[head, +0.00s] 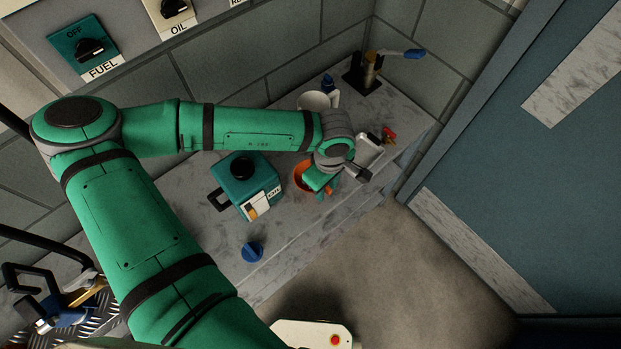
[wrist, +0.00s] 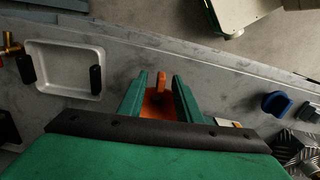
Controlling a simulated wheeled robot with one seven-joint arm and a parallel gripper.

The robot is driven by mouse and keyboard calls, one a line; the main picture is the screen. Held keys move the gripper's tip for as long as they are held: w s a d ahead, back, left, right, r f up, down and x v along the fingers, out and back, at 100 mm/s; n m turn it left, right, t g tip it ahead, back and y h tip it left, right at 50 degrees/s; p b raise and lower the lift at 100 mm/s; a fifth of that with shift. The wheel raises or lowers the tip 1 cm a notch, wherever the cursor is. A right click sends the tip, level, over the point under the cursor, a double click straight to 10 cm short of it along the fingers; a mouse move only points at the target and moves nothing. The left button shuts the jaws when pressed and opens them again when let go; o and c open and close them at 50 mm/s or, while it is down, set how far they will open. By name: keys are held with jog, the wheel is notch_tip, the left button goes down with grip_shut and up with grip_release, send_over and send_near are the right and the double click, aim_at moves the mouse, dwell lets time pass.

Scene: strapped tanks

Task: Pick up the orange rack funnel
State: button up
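The orange funnel (head: 299,177) stands on the grey marbled counter, partly hidden under my wrist in the head view. In the wrist view the funnel (wrist: 156,104) shows between my two green fingers, with an upright orange tab near the fingertips. My gripper (wrist: 160,80) is open, with one finger on each side of the tab. A small gap shows between the tab and each finger. In the head view my gripper (head: 326,188) is low over the funnel's right side; the fingers are hard to make out there.
A white mug (head: 314,101) and a blue-handled brass tap (head: 370,72) stand behind. A blue cap (head: 252,251) sits near the front edge.

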jog(key=shift+f, duration=0.95)
jog(key=shift+s, duration=0.1)
grip_shut()
